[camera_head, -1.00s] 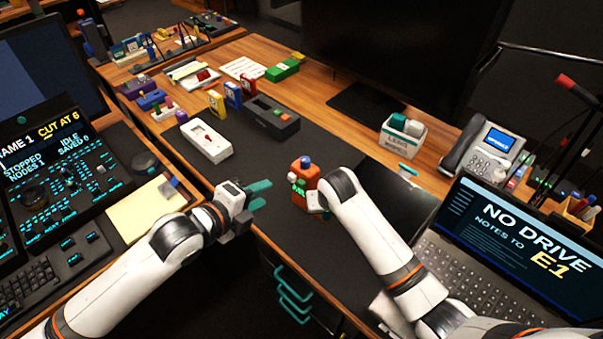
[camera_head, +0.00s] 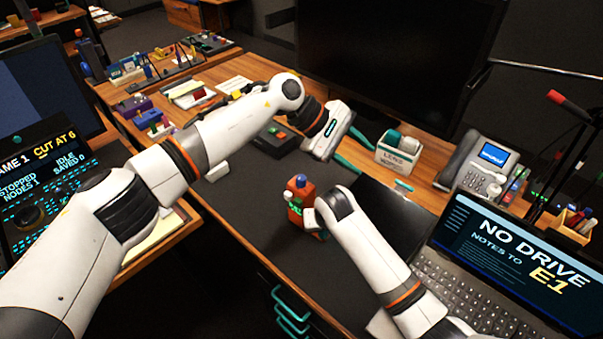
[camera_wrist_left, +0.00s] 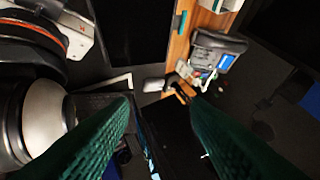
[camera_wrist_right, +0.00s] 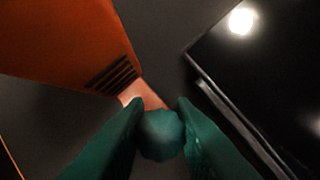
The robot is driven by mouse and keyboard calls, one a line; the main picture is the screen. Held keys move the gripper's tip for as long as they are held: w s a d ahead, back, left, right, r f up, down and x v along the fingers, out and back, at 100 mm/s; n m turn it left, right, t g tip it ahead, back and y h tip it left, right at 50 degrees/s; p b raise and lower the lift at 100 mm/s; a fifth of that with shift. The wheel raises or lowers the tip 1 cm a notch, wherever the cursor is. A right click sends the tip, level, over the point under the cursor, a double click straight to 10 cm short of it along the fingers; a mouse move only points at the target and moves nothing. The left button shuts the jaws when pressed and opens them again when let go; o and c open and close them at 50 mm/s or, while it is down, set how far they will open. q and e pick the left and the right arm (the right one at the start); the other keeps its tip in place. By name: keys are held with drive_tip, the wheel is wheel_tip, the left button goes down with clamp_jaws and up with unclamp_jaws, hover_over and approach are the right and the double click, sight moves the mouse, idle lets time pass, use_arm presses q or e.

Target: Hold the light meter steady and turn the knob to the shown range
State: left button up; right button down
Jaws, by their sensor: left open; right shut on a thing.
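The orange light meter (camera_head: 296,213) stands on the dark desk mat with a blue knob (camera_head: 301,180) on top. Its slotted orange body (camera_wrist_right: 65,45) fills the upper left of the right wrist view. My right gripper (camera_wrist_right: 160,118) is shut on a small rounded part beside that body; in the head view its wrist hides part of the meter. My left gripper (camera_head: 362,152) is open and empty, raised beyond the meter and to its right. In the left wrist view its green fingers (camera_wrist_left: 160,105) stand wide apart. I cannot read the meter's markings.
A lens wipes box (camera_head: 399,152) stands right of my left gripper. A desk phone (camera_head: 480,165) and a laptop (camera_head: 520,250) are at the right. A monitor (camera_head: 390,60) stands behind.

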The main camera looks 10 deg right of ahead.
use_arm(q)
drive_tip(key=w+a+m+t+y, duration=0.2)
drive_tip(key=w+a+y, duration=0.1)
drive_tip(key=a+y, duration=0.15)
drive_tip(key=r+y, duration=0.2)
drive_tip(key=y, duration=0.3)
hover_over(302, 177)
drive_tip(key=shift+t, duration=0.4)
wheel_tip(302, 177, down, 12)
drive_tip(key=shift+f, duration=0.1)
clamp_jaws()
